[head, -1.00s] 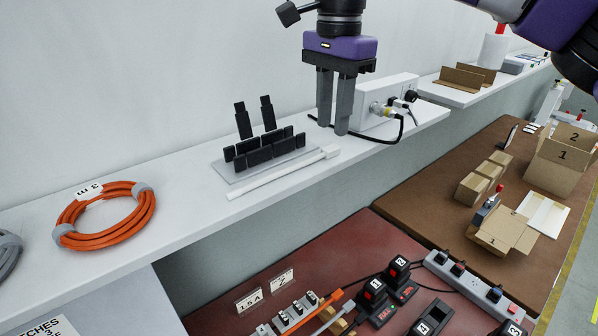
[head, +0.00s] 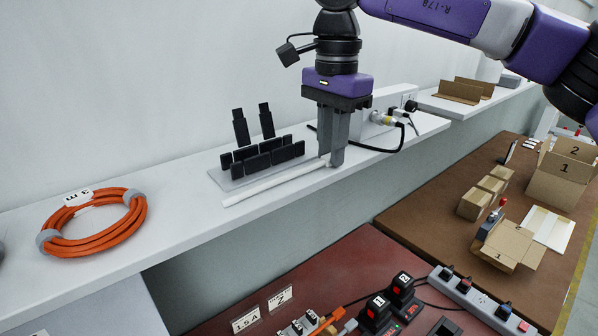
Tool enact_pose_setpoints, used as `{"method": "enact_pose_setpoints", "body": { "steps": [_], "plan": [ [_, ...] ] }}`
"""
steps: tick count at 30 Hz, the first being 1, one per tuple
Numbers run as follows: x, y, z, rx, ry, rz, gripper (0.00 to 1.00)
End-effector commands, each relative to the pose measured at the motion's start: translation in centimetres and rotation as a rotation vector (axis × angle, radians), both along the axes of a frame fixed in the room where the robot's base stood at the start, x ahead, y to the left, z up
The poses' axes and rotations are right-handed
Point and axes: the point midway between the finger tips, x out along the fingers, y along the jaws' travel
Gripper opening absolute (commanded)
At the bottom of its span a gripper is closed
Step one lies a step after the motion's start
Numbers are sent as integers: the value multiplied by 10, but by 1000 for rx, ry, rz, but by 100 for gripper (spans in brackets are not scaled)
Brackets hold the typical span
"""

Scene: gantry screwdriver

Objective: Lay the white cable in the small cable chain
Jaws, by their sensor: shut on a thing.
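The white cable (head: 272,187) lies straight along the front of the shelf, beside the small cable chain. The small cable chain (head: 264,156) is a row of black links on a light grey base plate, with two taller black pieces standing open at its back. My gripper (head: 334,163) points down at the right end of the white cable and is shut on that end, close to the shelf top. The fingers hide the gripped end.
An orange cable coil (head: 96,226) lies on the shelf (head: 185,205) at the left. A white box (head: 386,122) with plugs and a black lead stands right behind my gripper. Below are a red bench with black devices and a brown table with cardboard boxes (head: 565,168).

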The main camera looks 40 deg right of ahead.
Motion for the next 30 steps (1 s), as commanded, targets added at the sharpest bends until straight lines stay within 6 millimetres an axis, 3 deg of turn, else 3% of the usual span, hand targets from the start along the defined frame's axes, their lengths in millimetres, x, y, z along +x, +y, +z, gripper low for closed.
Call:
{"method": "enact_pose_setpoints", "body": {
  "steps": [30],
  "plan": [
    [0,0,45,1,0,0,0]
  ]
}}
